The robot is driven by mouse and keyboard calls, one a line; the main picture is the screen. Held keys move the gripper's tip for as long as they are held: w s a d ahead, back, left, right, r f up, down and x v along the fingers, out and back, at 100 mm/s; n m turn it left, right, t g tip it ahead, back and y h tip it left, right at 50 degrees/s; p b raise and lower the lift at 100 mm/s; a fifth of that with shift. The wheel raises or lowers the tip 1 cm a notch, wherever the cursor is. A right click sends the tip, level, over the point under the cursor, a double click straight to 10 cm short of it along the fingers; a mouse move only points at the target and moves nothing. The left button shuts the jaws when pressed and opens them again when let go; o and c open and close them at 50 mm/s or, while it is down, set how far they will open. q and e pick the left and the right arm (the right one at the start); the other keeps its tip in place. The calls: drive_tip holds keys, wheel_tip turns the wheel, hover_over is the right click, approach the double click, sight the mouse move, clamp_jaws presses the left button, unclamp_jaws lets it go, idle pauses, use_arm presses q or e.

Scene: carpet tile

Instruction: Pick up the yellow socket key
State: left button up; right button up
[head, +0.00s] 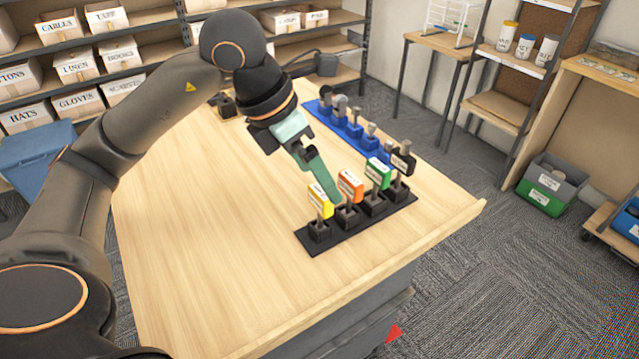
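The yellow socket key (318,204) stands upright in the nearest-left black holder of a dark strip (362,225) at the table's right side. It has a yellow head with a white label, and its shaft goes down into the holder. My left gripper (332,192), with green fingers, reaches down from behind, its tips close to the yellow and orange heads. I cannot tell whether it touches either, or how wide the fingers stand. My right gripper is not in view.
An orange key (350,184), a green key (378,173) and a black key (403,160) stand in the same row. A blue strip (350,130) with several grey-topped pieces lies behind. A small dark block (226,107) sits at the back. The table's left and front (200,270) are clear.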

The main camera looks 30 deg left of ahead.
sight(321, 190)
use_arm(q)
drive_tip(key=shift+n+y, duration=0.3)
drive_tip(key=shift+y, duration=0.3)
drive_tip(key=w+f, duration=0.1)
drive_tip(key=w+a+f, duration=0.1)
drive_tip(key=f, duration=0.1)
drive_tip(key=w+f, duration=0.1)
drive_tip(key=f, duration=0.1)
drive_tip(key=shift+a+f, duration=0.2)
drive_tip(key=shift+a, duration=0.1)
drive_tip(key=shift+s+p+x, duration=0.1)
drive_tip(key=shift+p+x, duration=0.1)
drive_tip(key=shift+x, duration=1.15)
drive_tip(key=shift+s+p+x, duration=0.15)
drive_tip(key=shift+x, duration=1.25)
drive_tip(key=shift+d+t, duration=0.1)
drive_tip(key=shift+t, duration=0.2)
drive_tip(key=shift+c, duration=0.2)
clamp_jaws()
